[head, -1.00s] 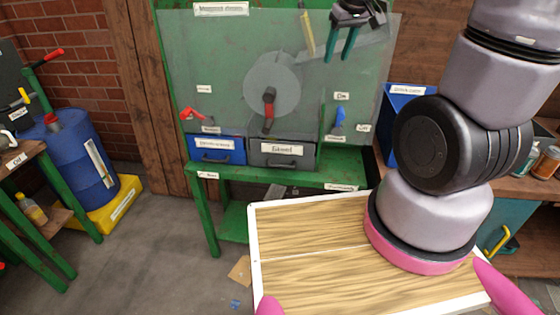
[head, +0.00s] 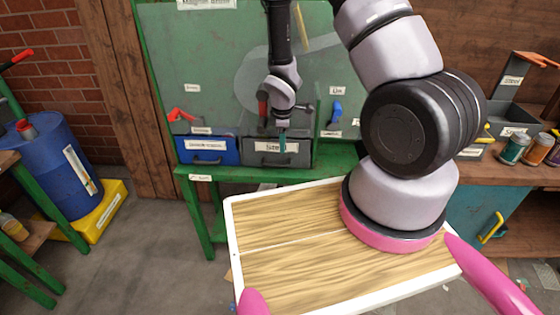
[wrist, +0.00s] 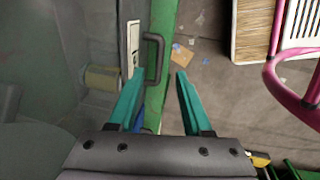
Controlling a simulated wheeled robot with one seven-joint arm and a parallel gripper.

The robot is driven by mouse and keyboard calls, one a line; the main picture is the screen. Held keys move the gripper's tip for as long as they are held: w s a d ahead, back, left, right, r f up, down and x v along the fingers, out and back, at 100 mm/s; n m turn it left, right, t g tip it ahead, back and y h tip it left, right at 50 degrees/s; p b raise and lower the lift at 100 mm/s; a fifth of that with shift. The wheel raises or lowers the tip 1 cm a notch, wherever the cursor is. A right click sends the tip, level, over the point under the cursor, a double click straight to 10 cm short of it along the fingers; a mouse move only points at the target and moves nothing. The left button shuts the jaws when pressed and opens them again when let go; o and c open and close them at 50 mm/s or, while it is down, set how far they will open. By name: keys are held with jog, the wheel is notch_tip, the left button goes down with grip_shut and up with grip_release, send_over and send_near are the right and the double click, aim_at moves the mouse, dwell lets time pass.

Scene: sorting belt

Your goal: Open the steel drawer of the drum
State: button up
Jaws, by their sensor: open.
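The steel drawer (head: 252,155) is the grey drawer at the lower middle of the green drum stand in the head view. It looks shut, and my gripper partly covers its front. In the wrist view its dark bar handle (wrist: 155,60) stands out beside a white label. My gripper (head: 283,142) hangs in front of the drawer, and its teal fingers (wrist: 162,75) are open and empty. In the wrist view the handle's near end lies in the gap between the fingertips, closer to the left finger. I cannot tell whether they touch. My arm hides part of the drum disc (head: 258,75).
A blue drawer (head: 207,149) sits left of the grey one. A red lever (head: 182,115) and a blue lever (head: 335,112) stand on either side. A green ledge (head: 335,163) runs below the drawers. A blue barrel (head: 55,165) is at the left.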

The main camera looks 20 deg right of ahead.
aim_at(283, 165)
jog(key=f, duration=0.3)
jog(key=w+f, duration=0.1)
jog(key=f, duration=0.6)
jog(key=shift+w+d+f, duration=0.2)
jog(key=shift+w+d, duration=0.1)
jog(key=shift+w, duration=0.1)
grip_shut()
dwell(0.9)
